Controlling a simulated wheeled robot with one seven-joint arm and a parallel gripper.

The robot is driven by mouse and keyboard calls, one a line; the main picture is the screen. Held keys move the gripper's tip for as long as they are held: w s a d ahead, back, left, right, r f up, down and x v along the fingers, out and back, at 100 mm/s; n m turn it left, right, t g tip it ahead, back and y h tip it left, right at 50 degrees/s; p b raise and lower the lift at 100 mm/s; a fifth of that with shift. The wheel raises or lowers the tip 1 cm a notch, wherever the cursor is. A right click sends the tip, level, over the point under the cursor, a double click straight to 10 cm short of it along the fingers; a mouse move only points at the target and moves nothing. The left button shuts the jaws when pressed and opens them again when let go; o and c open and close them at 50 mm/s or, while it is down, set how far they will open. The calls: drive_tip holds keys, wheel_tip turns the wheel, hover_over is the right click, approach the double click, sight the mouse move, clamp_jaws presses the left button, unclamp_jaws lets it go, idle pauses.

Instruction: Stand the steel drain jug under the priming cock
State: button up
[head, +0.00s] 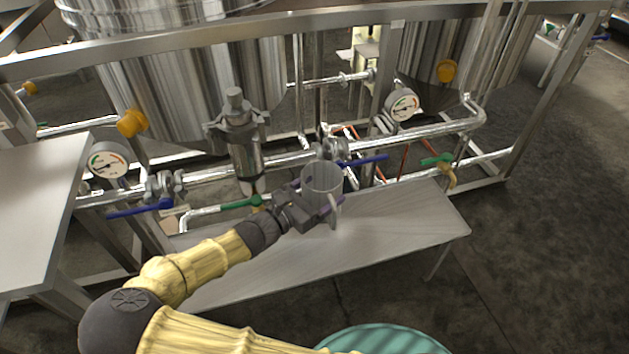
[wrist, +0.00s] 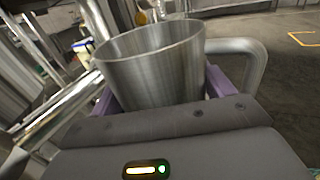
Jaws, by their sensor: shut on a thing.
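The steel drain jug (head: 321,178) is an open-topped, roughly upright cup over the low grey bench. It fills the upper middle of the wrist view (wrist: 155,65), with its handle on the right. My gripper (head: 318,205) is shut on the jug, with purple fingers on both sides of its body. I cannot tell whether the jug's base touches the bench. A green-handled cock (head: 243,203) sits low on the pipework, left of the jug. Another green-handled cock (head: 437,160) with a brass outlet is at the right. No label shows which is the priming cock.
The low bench (head: 400,225) has bare room right of the jug. Blue valve levers (head: 362,161) and a steel filter housing (head: 240,140) stand close behind and left. A higher table (head: 35,210) is at the left; a teal round top (head: 385,340) is in front.

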drive_tip(key=s+d+f, duration=0.1)
drive_tip(key=d+f, duration=1)
drive_tip(key=d, duration=0.2)
drive_tip(key=shift+s+d+f, duration=0.15)
drive_tip(key=shift+s+f, duration=0.2)
drive_tip(key=shift+f, duration=0.05)
drive_tip(key=shift+g, duration=0.3)
